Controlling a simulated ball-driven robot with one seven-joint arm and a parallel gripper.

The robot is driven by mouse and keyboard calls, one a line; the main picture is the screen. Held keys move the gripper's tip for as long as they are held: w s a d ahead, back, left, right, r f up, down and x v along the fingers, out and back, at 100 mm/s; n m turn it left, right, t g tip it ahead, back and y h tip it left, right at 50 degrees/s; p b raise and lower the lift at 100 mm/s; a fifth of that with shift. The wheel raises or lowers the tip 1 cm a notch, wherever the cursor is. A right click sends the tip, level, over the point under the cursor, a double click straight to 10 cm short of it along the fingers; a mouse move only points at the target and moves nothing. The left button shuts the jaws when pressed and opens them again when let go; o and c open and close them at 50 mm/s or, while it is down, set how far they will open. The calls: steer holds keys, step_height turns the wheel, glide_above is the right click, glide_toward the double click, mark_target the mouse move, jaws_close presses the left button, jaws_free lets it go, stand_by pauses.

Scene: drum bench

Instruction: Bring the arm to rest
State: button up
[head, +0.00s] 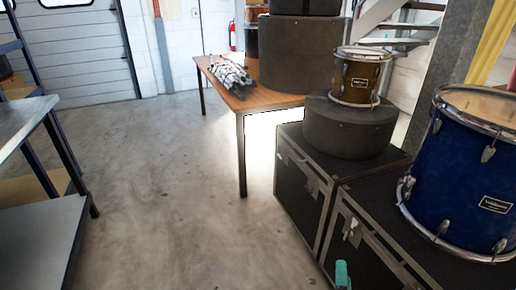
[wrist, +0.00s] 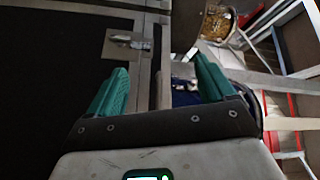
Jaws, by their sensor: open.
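My gripper (wrist: 160,90) shows in the wrist view with its two teal fingers spread apart and nothing held between them. Beyond the fingers are a dark case and its metal edging. In the head view only a teal tip of my gripper (head: 342,274) shows at the bottom edge, in front of the black flight case (head: 345,232). The rest of my arm is out of the head view.
A blue drum (head: 455,190) stands on the cases at right. A brown drum (head: 357,80) sits on a round black case (head: 345,128). A wooden table (head: 225,92) holds metal stands (head: 230,75). A metal bench (head: 25,125) is at left. The floor between is clear.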

steer(key=s+a+f+n+g+y, duration=0.1)
steer(key=s+a+n+g+y, duration=0.7)
steer(key=n, duration=0.5)
steer(key=s+d+r+n+g+h, duration=0.15)
steer(key=s+d+g, duration=0.35)
steer(key=s, duration=0.7)
steer(key=s+d+n+g+h, duration=0.2)
steer(key=s+d+g, duration=0.25)
steer(key=s, duration=0.85)
step_height(320, 180, up, 18)
steer(key=p, duration=1.8)
steer(key=shift+s+d+r, duration=0.15)
steer(key=shift+d+r, duration=0.05)
steer(key=shift+d, duration=0.2)
